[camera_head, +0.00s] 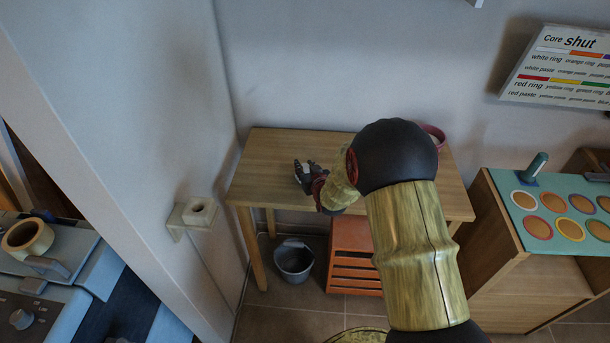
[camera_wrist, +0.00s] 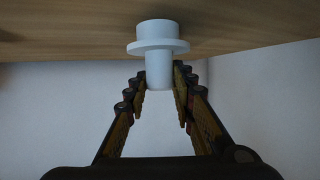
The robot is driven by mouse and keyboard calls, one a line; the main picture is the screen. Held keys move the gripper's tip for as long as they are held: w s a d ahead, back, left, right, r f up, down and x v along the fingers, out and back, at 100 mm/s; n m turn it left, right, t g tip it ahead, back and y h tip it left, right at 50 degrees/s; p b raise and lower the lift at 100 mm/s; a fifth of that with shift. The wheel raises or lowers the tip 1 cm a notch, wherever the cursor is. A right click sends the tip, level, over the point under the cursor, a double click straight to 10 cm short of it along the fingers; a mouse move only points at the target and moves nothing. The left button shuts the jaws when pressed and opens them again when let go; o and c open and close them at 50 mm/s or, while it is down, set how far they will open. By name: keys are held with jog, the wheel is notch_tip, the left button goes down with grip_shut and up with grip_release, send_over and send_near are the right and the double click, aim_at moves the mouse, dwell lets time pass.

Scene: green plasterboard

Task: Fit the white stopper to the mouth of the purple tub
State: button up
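The white stopper (camera_wrist: 158,47) shows in the wrist view, with a wide disc and a narrower stem that reaches between my fingertips. My gripper (camera_wrist: 160,78) has one finger on each side of the stem; I cannot tell whether they press on it. In the head view my gripper (camera_head: 305,173) is over the left part of the wooden table (camera_head: 268,150), its dark fingers apart.
A grey bucket (camera_head: 294,262) and an orange slatted crate (camera_head: 351,268) are on the floor below the table. A cabinet with a teal top (camera_head: 548,215) stands at right. A wall bracket with a pale ring (camera_head: 198,211) is at left. The table's left front is clear.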

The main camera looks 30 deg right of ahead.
grip_shut()
